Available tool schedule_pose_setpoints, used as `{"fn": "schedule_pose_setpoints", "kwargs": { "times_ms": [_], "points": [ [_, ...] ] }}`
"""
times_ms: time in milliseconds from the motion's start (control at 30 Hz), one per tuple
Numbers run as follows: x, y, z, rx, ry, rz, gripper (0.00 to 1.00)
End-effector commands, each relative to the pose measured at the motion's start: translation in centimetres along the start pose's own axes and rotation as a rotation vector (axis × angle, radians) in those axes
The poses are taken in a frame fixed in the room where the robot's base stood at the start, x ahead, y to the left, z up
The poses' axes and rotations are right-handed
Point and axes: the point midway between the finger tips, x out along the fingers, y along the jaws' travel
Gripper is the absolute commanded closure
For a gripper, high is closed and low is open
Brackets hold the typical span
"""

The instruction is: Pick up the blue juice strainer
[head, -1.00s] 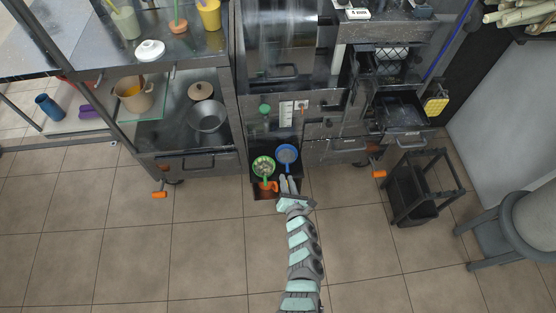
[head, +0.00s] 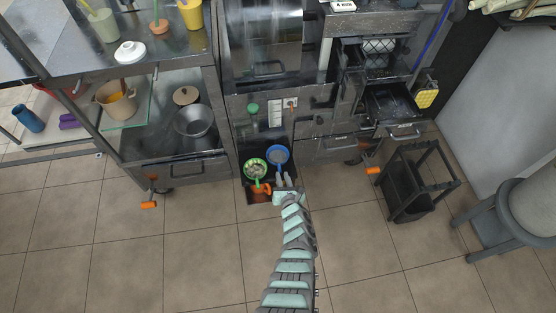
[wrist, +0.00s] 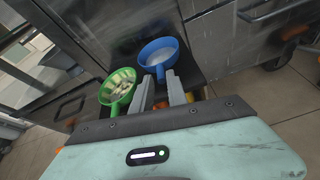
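The blue juice strainer (head: 278,154) lies at the back right of a low dark shelf, its handle pointing toward me. In the wrist view it is a blue round bowl (wrist: 163,50) with a pale mesh and a short handle. My gripper (head: 283,182) is just in front of it. In the wrist view its two fingers (wrist: 160,88) are apart, on either side of the line of the blue handle. Nothing shows held between them. I cannot tell how high the fingertips are over the handle.
A green strainer (wrist: 119,87) with pale pieces in it lies left of the blue one, close to my left finger. An orange item (head: 259,191) sits in front of it. Metal cabinet walls (wrist: 214,42) stand close by. A black bin frame (head: 412,185) stands at right.

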Motion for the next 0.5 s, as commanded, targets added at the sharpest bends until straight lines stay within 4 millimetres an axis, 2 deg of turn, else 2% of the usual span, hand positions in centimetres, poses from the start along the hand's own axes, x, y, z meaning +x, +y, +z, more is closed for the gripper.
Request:
{"fn": "schedule_pose_setpoints", "kwargs": {
  "times_ms": [200, 500],
  "points": [
    [2.1, -0.3, -0.8, 0.003, 0.001, -0.004, 0.81],
    [4.8, -0.2, -0.7, 0.002, -0.001, -0.002, 0.81]
  ]
}}
